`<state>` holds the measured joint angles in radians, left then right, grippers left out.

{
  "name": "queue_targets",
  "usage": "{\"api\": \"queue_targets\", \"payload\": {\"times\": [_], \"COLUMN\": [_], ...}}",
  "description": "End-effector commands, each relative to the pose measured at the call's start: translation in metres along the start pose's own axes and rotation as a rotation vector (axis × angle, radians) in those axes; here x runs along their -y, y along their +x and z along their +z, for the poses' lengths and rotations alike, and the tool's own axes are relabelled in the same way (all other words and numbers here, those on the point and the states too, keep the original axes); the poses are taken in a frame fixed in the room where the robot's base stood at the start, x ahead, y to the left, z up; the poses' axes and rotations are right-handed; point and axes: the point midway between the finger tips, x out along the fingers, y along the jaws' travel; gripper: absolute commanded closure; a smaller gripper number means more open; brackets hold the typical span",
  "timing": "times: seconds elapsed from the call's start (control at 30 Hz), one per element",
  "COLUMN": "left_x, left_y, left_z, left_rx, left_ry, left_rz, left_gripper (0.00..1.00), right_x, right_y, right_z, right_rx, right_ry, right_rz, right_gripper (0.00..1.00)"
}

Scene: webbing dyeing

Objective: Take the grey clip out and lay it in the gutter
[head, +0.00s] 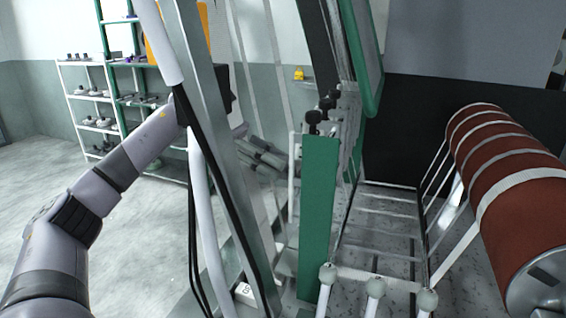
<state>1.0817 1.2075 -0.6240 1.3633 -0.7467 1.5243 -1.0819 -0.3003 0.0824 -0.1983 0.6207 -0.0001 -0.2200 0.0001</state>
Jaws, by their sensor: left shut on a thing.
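My left arm comes in from the left and passes behind a slanted grey post. My left gripper (268,158) shows beyond that post, beside the machine's white and green frame. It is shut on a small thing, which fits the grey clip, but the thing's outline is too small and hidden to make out. I cannot tell whether it is still touching the frame. I cannot pick out the gutter with certainty. My right gripper is not in view.
A slanted grey post (215,150) with black cables stands close in front of my left forearm. A green upright (318,215) stands right of the gripper. A red-brown roller (515,200) with pale bands is at the right. Shelves (92,105) stand at the back left; floor there is clear.

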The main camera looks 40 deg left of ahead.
Motion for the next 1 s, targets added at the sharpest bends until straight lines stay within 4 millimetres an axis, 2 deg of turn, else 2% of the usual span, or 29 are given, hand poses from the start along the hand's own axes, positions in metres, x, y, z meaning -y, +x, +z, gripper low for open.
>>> {"api": "queue_targets", "payload": {"times": [0.7,1.0], "left_x": [-0.001,0.000], "left_y": [-0.061,-0.077], "left_z": [-0.024,-0.031], "left_rx": [0.001,0.001], "left_ry": [-0.002,-0.001], "left_rz": [0.002,0.001], "left_gripper": [0.99,0.99], "right_x": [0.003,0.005], "right_y": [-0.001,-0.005], "right_z": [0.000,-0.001], "right_rx": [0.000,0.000], "right_ry": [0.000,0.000], "right_rz": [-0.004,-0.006], "right_gripper": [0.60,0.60]}}
